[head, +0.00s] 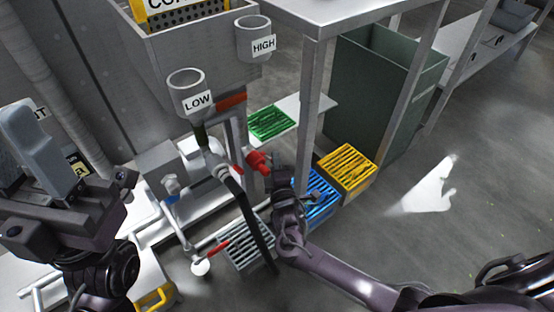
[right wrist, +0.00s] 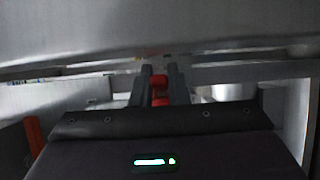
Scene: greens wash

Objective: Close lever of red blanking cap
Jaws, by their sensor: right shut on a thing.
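The red blanking cap (head: 257,162) is at the end of the pipework below the LOW cup. A small red piece (head: 237,169) shows just left of it. My right gripper (head: 276,176) is at the cap's right side. In the right wrist view my two dark fingers (right wrist: 160,88) are shut on a red part (right wrist: 160,100), seen between them. Which part of the cap or its lever they hold is hard to tell; the fingers hide much of it. My left gripper (head: 32,150) is raised at the left, away from the cap; its jaw opening cannot be made out.
A black hose (head: 250,215) hangs just left of my right gripper. The LOW cup (head: 187,92) and HIGH cup (head: 254,38) are above. Green (head: 270,122), yellow (head: 346,170) and blue (head: 318,198) crates stand around a steel post (head: 312,110). Open floor lies at the right.

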